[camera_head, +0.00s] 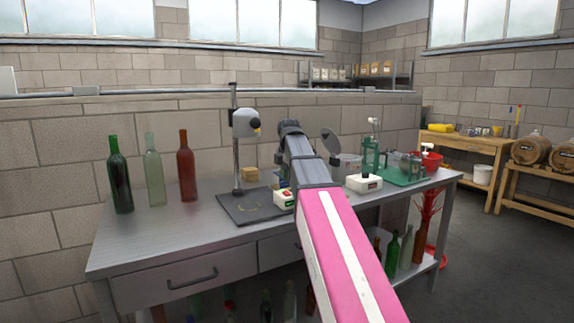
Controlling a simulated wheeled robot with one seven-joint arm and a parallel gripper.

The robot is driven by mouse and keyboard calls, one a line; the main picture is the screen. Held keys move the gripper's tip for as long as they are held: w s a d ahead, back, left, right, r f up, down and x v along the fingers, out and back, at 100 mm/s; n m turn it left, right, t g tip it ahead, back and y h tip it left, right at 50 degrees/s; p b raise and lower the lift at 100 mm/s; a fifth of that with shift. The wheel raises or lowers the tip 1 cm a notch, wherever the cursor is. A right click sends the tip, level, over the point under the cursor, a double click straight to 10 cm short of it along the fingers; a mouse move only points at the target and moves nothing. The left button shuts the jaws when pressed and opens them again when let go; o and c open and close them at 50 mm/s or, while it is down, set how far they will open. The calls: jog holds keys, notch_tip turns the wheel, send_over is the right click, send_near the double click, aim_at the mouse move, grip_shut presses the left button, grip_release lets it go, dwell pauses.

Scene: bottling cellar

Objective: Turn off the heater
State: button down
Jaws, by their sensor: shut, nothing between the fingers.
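A grey workbench (180,238) stands against the block wall. A small white box with a red and green front (284,199) sits on it, partly hidden behind my arm. A second white box with a small red mark (365,183) sits to the right of my arm. I cannot tell for sure which box is the heater, or whether it is on. My gripper (290,127), at the dark far end of my arm, is shut and empty in front of the bench's back part. Its fingertips are not clear, and I see no contact with either box.
A stand with a pole (235,150) on a dark base is left of my arm. Three bottles, dark green (119,180), clear (153,172) and red-brown (187,170), stand further left. A green press (373,155) and jars crowd the right. The bench's front left is clear.

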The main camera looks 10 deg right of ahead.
aim_at(287, 194)
jog(key=shift+w+a+f, duration=0.1)
jog(key=shift+w+f, duration=0.05)
jog(key=shift+f, duration=1.05)
jog(key=shift+w+f, duration=0.15)
jog(key=shift+f, duration=1.05)
jog(key=shift+f, duration=0.3)
jog(key=shift+s+f, duration=0.1)
jog(key=shift+s, duration=0.05)
jog(key=shift+s+d, duration=0.2)
jog(key=shift+s, duration=0.5)
